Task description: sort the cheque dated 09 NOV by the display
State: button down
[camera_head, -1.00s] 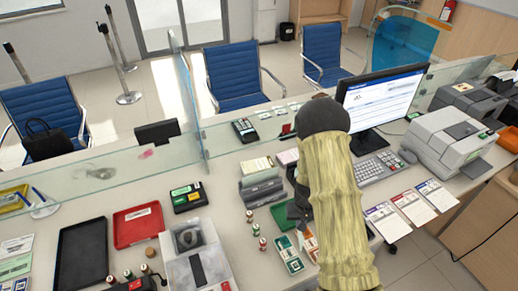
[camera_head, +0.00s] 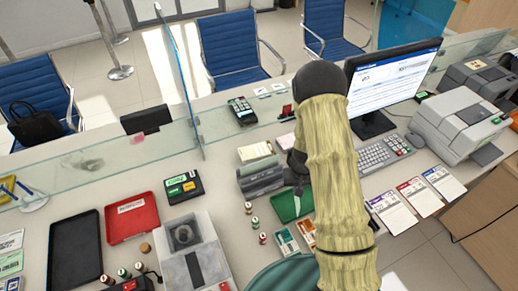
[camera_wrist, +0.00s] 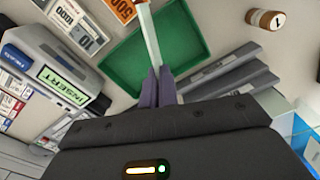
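My gripper (camera_wrist: 158,86) is shut on a thin pale slip (camera_wrist: 150,35), seen edge-on in the wrist view; its date cannot be read. In the head view my gripper (camera_head: 297,170) is mostly hidden by my arm. The green tray (camera_wrist: 118,68) lies below the slip; part shows in the head view (camera_head: 288,208). A grey slotted holder (camera_wrist: 228,80) is beside the tray, left of my gripper in the head view (camera_head: 262,180). A grey device with a green display reading "INSERT" (camera_wrist: 64,86) is at left in the wrist view. The monitor (camera_head: 392,85) shows text too small to read.
Banknotes (camera_head: 287,243) lie near the tray, with small capped cylinders (camera_head: 255,223) to its left. The keyboard (camera_head: 384,153), printer (camera_head: 458,125) and printed cards (camera_head: 392,210) are at right. A glass screen (camera_head: 95,170) borders the counter.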

jog(key=w+a+r+m+t+p, duration=0.1)
jog(key=w+a+r+m+p, duration=0.6)
jog(key=w+a+m, duration=0.4)
jog(key=shift+w+a+r+m+t+y, duration=0.4)
jog(key=shift+a+r+m, duration=0.15)
jog(key=shift+a+m, duration=0.55)
jog(key=shift+d+f, duration=0.15)
jog(key=shift+w+f+b, duration=0.1)
jog(key=shift+f+b, duration=2.5)
jog(key=shift+f, duration=1.1)
jog(key=c, duration=1.6)
grip_release()
